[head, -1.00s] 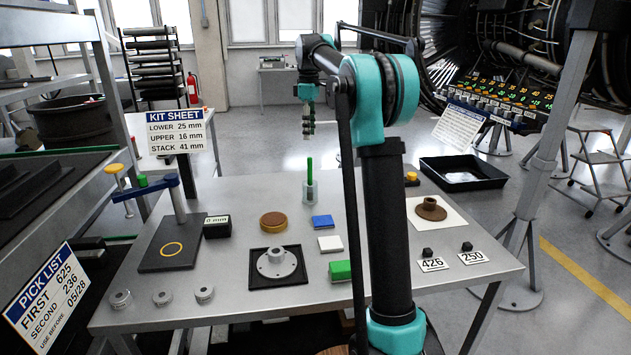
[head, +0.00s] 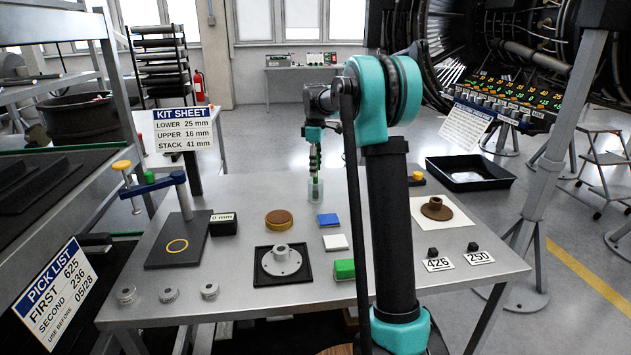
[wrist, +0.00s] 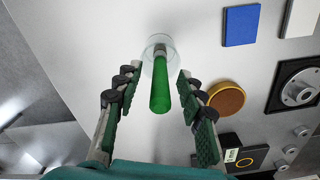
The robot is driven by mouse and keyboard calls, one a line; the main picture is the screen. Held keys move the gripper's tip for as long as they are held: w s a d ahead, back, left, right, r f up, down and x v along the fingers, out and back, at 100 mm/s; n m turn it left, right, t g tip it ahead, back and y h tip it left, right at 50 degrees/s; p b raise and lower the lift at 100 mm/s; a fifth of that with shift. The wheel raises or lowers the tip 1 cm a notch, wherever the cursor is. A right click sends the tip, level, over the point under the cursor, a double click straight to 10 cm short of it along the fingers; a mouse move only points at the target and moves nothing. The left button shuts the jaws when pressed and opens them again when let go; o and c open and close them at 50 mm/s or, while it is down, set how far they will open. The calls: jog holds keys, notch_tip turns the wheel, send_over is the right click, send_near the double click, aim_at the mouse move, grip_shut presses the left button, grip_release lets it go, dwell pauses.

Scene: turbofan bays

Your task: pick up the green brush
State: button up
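The green brush (wrist: 160,86) stands handle up in a clear cup (wrist: 157,45) in the wrist view. In the head view the cup (head: 315,190) is at the table's back middle, with the brush mostly hidden by my gripper. My gripper (head: 315,166) points down just above the cup. In the wrist view its two fingers (wrist: 158,105) are spread on either side of the green handle, with a gap on each side. My gripper is open and holds nothing.
On the table (head: 375,210) lie a blue block (head: 327,220), a white block (head: 335,242), a green block (head: 344,269), a brown disc (head: 279,219) and a flanged part (head: 282,260) on a black tray. A post stand (head: 178,250) is at left. The table around the cup is clear.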

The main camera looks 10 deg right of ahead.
jog(key=shift+f, duration=0.5)
grip_shut()
jog(key=shift+r, duration=0.15)
